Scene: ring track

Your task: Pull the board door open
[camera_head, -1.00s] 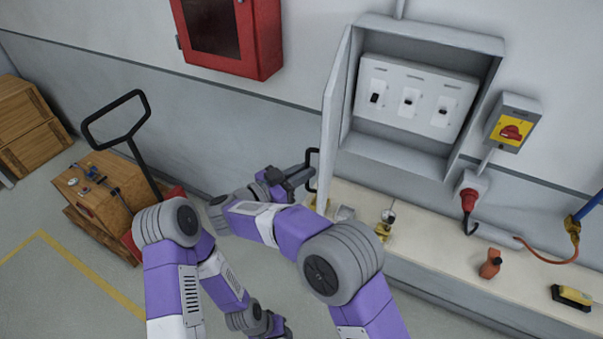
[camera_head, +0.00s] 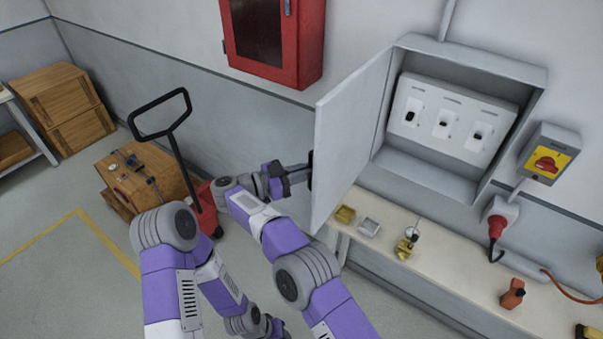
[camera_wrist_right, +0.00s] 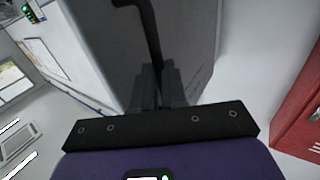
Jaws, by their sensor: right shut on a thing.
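The board door (camera_head: 352,130) is a light grey panel hinged on the left side of the grey wall board (camera_head: 425,165). It stands swung out, wide open, and the switches inside show. My right gripper (camera_head: 300,176) is at the door's outer left edge. In the right wrist view, my right gripper's fingers (camera_wrist_right: 158,88) are shut on the black door handle (camera_wrist_right: 148,35), with the grey door (camera_wrist_right: 95,45) behind it. In the head view the handle is mostly hidden by the door edge.
A red wall cabinet (camera_head: 272,40) is left of the door. A pale bench (camera_head: 450,265) with small items runs below the board. A pallet jack (camera_head: 182,150) and wooden crates (camera_head: 62,105) stand left. A yellow-red switch (camera_head: 545,163) is right.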

